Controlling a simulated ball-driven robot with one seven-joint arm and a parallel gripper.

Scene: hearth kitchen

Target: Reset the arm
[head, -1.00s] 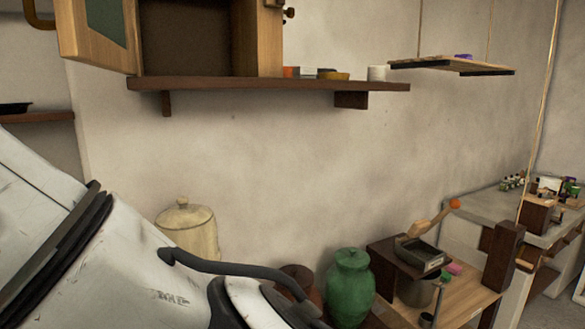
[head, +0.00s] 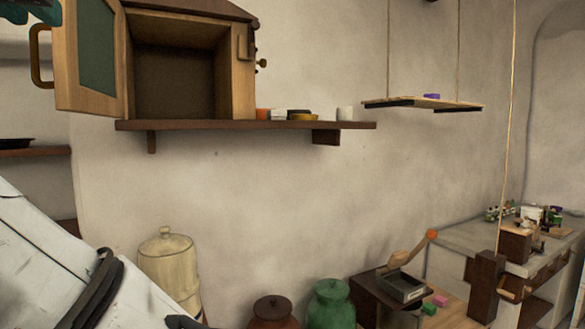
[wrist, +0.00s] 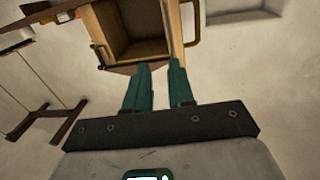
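My gripper (wrist: 160,68) shows two teal fingers in the wrist view, spread apart with a gap and nothing visible between them. Its teal fingers also show at the top left edge of the head view (head: 30,12), partly cut off, near the top of the cabinet door (head: 98,60). The wooden cabinet (head: 180,75) stands on the wall shelf with its door swung open and its inside empty. In the wrist view the cabinet (wrist: 135,35) lies beyond the fingertips. I cannot tell whether a finger touches the door.
The wall shelf (head: 225,126) holds small cups and bowls. A hanging shelf (head: 420,103) is at upper right. A cream canister (head: 168,265), a green jar (head: 331,305) and a brown jar (head: 273,312) stand below. The wall between is clear.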

